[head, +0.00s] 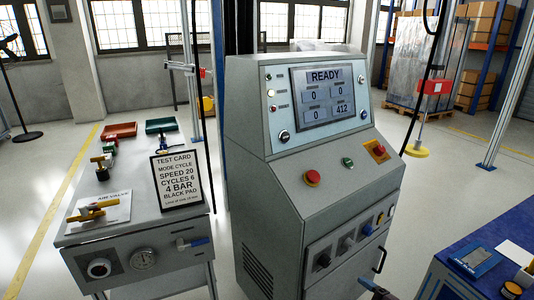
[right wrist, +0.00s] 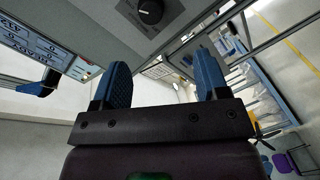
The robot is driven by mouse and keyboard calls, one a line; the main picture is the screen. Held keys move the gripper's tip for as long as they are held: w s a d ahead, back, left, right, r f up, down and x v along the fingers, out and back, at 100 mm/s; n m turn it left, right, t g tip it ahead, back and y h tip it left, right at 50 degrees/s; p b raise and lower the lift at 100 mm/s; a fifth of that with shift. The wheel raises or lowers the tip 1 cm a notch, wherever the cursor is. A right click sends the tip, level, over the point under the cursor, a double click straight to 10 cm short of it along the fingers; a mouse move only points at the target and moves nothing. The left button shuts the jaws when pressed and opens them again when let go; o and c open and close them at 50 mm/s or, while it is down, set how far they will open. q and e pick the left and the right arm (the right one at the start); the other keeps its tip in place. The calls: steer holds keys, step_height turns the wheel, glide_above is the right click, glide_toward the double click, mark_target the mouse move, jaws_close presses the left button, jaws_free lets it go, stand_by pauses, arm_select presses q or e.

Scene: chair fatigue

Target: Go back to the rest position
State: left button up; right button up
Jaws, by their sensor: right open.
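My right gripper (right wrist: 163,80) is open in the right wrist view, its two blue fingers apart with nothing between them. A grey machine panel with a black knob (right wrist: 150,11) shows beyond the fingers. A small blue-tipped part at the bottom edge of the head view, in front of the console, may be my right gripper. My left gripper is not in view. The grey control console (head: 262,170) stands in the middle of the head view. Its screen (head: 323,96) reads READY, with 0, 0, 0 and 412.
A grey side bench (head: 140,228) at left carries a test card (head: 179,180), brass valves, a red tray (head: 119,131) and a green tray (head: 161,125). A blue-topped table (head: 505,232) stands at lower right. Open floor lies between it and the console.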

arm_select(q)
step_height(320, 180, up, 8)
steer(key=p, duration=0.9)
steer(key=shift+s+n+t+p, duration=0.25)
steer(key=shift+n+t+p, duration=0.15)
arm_select(e)
steer(key=s+r+m+g+h, duration=0.1)
steer(key=s+r+m+h, duration=0.2)
steer(key=s, duration=0.9)
steer(key=s+a+r+m+g+h, duration=0.1)
steer(key=s+r+m+h, duration=0.2)
steer(key=s+m, duration=0.5)
steer(key=s+r+m+g+h, duration=0.1)
steer(key=s+r+m+h, duration=0.2)
steer(key=s, duration=1.4)
steer(key=m, duration=0.2)
steer(key=shift+s+a+r+m, duration=0.15)
steer(key=shift+s+r+m, duration=0.2)
steer(key=shift+m, duration=0.05)
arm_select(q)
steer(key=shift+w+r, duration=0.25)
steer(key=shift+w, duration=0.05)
